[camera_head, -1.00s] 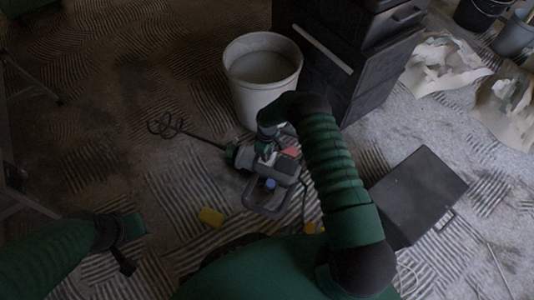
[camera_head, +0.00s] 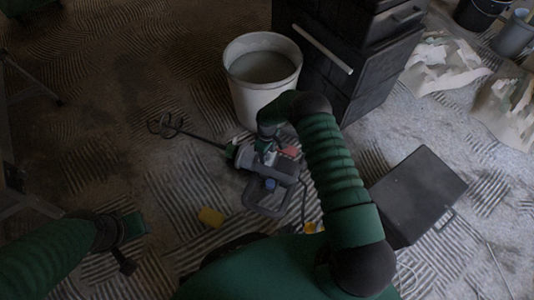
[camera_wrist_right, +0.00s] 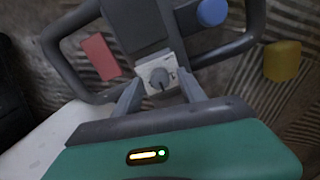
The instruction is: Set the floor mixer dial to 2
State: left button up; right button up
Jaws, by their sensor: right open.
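The floor mixer (camera_head: 268,180) lies on the floor, with its whisk (camera_head: 166,126) pointing to the upper left. In the right wrist view its dial (camera_wrist_right: 160,78) is a grey knob with a dark pointer line on a pale plate. The numbers are too small to read. My right gripper (camera_head: 265,153) is over the mixer body. In the wrist view its two fingers (camera_wrist_right: 158,95) are apart, one on either side of the dial's lower edge; I cannot tell if they touch it. My left gripper (camera_head: 128,240) is at the lower left, away from the mixer; its opening is unclear.
A white bucket (camera_head: 250,92) stands just behind the mixer, beside a dark cabinet (camera_head: 335,75). A dark case (camera_head: 418,190) is at the right. A blue button (camera_wrist_right: 211,12) is near the dial.

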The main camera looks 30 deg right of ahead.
notch_tip(320, 180, up, 16)
jog(key=p, duration=0.8)
jog(key=shift+r, duration=0.2)
